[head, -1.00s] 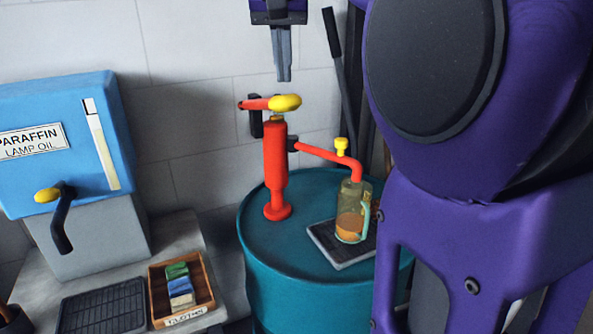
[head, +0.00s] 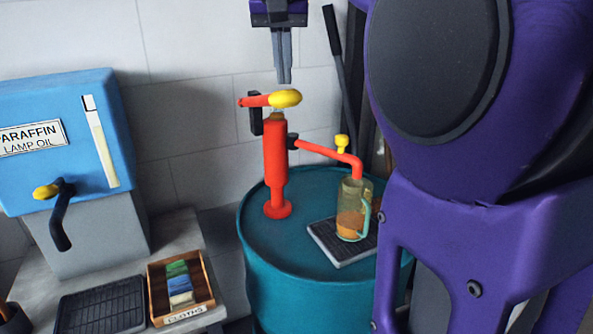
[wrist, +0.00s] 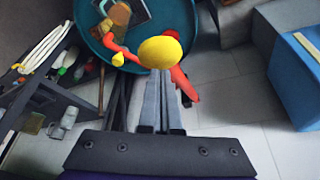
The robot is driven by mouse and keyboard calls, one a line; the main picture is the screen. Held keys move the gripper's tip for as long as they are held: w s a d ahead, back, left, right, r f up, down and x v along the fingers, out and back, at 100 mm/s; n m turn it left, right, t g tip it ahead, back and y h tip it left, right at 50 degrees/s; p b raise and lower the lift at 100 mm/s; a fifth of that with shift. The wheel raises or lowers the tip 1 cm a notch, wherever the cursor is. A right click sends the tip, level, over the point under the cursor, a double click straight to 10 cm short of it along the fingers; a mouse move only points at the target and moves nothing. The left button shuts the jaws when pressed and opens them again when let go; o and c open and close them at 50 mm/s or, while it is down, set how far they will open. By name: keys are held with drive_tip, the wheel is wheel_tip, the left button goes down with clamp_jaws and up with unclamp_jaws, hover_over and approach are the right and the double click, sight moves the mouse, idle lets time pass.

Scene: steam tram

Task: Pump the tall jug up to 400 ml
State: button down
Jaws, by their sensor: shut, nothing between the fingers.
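The tall jug (head: 350,209) is clear with a pale green handle and stands upright on a dark drip tray (head: 342,256) on the teal drum. Orange liquid fills its lower part; I cannot read its marks. The red hand pump (head: 275,165) stands on the drum, with a yellow knob (head: 286,98) on its lever and a red spout (head: 325,155) reaching over the jug. A small yellow tap tops the spout. My gripper (head: 284,80) is shut and empty, pointing down at the knob. The wrist view shows the fingertips (wrist: 160,72) at the knob (wrist: 160,52); I cannot tell whether they touch.
A blue paraffin lamp oil tank (head: 55,140) with a yellow-knobbed crank stands at left. A cloth box (head: 182,318) and a dark grate (head: 100,308) lie below it. A dark lever (head: 338,75) rises behind the drum (head: 290,300). My purple arm covers the right side.

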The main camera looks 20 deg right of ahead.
drive_tip(key=shift+f+b, duration=4.1)
drive_tip(key=shift+f, duration=3.15)
wheel_tip(320, 180, up, 11)
drive_tip(key=p, duration=1)
drive_tip(key=shift+f, duration=0.15)
drive_tip(key=shift+r+p, duration=0.85)
drive_tip(key=shift+r, duration=1.6)
